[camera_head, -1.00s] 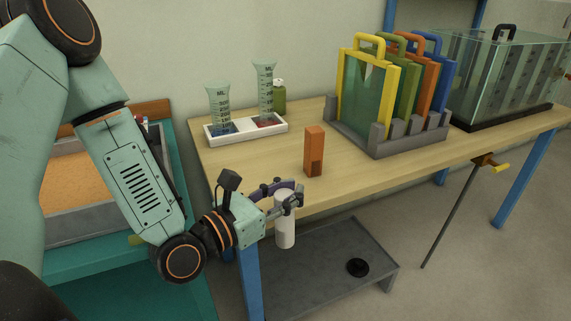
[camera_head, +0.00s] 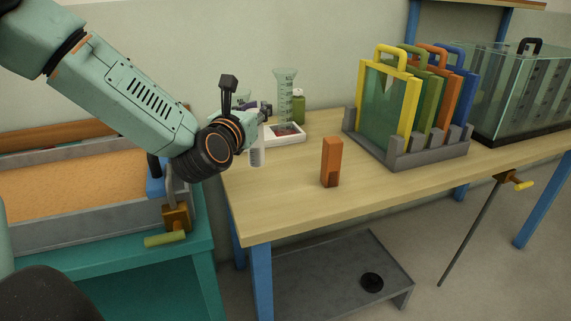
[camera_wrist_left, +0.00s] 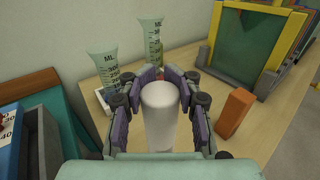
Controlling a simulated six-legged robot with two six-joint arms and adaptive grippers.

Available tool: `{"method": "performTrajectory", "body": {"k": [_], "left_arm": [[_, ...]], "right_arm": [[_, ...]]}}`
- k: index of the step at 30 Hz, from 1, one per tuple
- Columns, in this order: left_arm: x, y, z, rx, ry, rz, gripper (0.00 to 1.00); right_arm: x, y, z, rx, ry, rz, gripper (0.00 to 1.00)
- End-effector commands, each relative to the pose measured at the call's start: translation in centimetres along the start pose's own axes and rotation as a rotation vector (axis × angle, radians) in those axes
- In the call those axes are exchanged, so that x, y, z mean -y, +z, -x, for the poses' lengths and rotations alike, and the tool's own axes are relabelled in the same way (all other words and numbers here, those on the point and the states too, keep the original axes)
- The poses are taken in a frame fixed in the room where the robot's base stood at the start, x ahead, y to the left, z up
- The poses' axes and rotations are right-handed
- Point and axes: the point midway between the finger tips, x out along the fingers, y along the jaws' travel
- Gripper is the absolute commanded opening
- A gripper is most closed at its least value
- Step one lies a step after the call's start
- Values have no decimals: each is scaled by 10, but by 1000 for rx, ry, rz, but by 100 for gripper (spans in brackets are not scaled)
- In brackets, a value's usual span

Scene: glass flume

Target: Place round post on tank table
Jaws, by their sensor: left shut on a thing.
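The round post (camera_head: 257,152) is a plain white cylinder, held upright. My left gripper (camera_head: 258,116) is shut around its upper part, and the lower part shows below the fingers. In the left wrist view the post (camera_wrist_left: 160,115) stands between the two purple-padded fingers (camera_wrist_left: 160,98). The tank table (camera_head: 285,203) has a pale wood top and blue legs. The post is over its left end, in front of the white tray; I cannot tell whether its base touches the top. My right gripper is not in view.
An orange block (camera_head: 331,162) stands right of the post. The white tray (camera_head: 287,140) with measuring cylinders (camera_head: 285,90) is behind it. A grey rack of coloured gates (camera_head: 425,148) and a glass tank (camera_head: 520,85) stand farther right. The front left tabletop is clear.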

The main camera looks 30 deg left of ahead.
Motion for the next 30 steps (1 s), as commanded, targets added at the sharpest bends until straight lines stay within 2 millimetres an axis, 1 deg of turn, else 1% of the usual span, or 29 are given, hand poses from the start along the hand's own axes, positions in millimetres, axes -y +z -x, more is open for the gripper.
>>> {"method": "performTrajectory", "body": {"k": [1,5,8,13,19,21,27,30], "left_arm": [[1,-15,0,-4,-2,-3,0],[2,-38,-1,-3,-3,-3,0],[2,-48,-1,-1,-4,-3,0],[2,-57,-2,1,-3,-2,0],[2,-86,-2,0,-3,-2,0],[2,-89,-2,0,-4,-2,0],[2,-87,-2,1,-4,0,0],[2,-89,-2,1,-4,0,0]], "right_arm": [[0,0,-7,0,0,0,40],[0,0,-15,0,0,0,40],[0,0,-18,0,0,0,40],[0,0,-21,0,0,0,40],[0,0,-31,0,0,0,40],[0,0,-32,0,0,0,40],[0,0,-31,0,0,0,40],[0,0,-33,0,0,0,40]]}}
